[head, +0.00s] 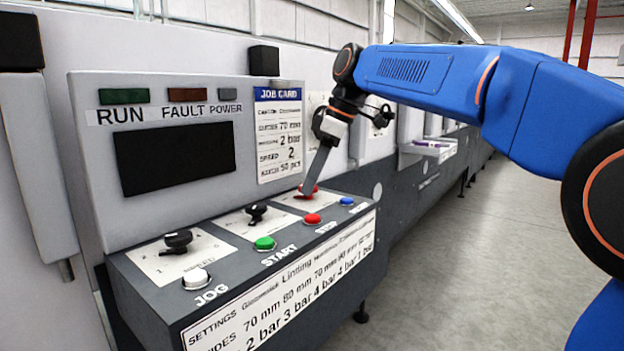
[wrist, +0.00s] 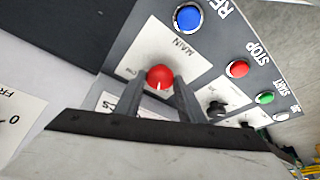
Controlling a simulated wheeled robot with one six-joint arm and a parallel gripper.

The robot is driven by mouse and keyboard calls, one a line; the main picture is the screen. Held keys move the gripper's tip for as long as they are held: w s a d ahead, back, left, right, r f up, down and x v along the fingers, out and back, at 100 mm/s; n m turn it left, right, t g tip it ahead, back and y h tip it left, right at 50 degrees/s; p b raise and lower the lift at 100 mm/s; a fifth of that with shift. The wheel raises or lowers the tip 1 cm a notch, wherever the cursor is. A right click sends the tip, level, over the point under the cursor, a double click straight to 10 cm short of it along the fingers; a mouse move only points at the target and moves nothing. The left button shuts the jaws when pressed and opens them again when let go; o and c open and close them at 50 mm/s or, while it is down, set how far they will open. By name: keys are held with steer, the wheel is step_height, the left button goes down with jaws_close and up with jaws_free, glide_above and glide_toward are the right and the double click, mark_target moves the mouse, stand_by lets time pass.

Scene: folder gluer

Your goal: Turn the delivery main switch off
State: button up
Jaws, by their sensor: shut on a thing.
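The main switch is a red knob (wrist: 159,77) on a white plate marked MAIN in the wrist view. A white mark shows on the knob's lower edge; the plate's small position labels are too small to read surely.
Close to the switch are the red STOP button (head: 312,218), a blue button (head: 346,201) and the green START button (head: 264,243). Two black knobs (head: 178,240) (head: 256,212) and the white JOG button (head: 196,279) are to the left. An upright panel with a dark screen (head: 174,158) stands behind.

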steer(key=shift+w+n+g, duration=0.15)
steer(key=shift+n+g, duration=0.35)
steer(key=shift+n, duration=0.9)
steer(key=o, duration=1)
